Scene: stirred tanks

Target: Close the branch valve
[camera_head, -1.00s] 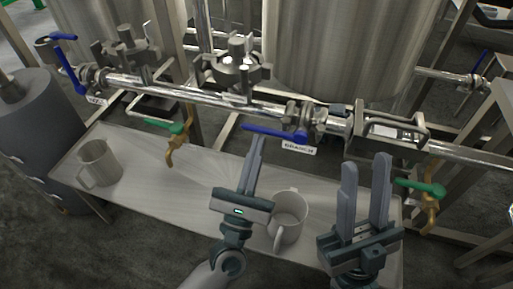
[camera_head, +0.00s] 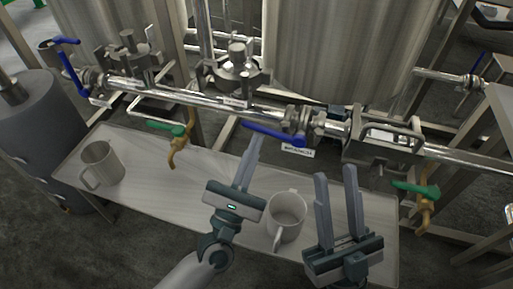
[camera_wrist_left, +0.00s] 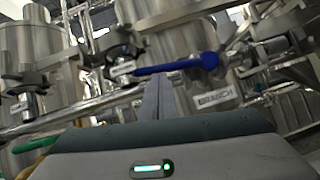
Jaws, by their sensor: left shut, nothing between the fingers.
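The branch valve has a blue lever (camera_head: 274,132) that lies roughly along the steel pipe. Its white label (camera_head: 299,151) hangs just below and reads BRANCH in the left wrist view (camera_wrist_left: 215,98). My left gripper (camera_head: 256,138) is shut and empty, its fingertips close under the lever's middle. In the left wrist view the blue lever (camera_wrist_left: 178,66) crosses just beyond the fingertips (camera_wrist_left: 160,80); I cannot tell whether they touch. My right gripper (camera_head: 335,175) is open and empty, lower right of the valve, fingers pointing up.
A bench (camera_head: 222,177) below the pipe bears a left mug (camera_head: 103,163) and a right mug (camera_head: 287,213), the latter between my grippers. Green-handled taps (camera_head: 167,129) (camera_head: 416,188) hang either side. Another blue-levered valve (camera_head: 70,68) is at far left. Steel tanks (camera_head: 345,45) stand behind.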

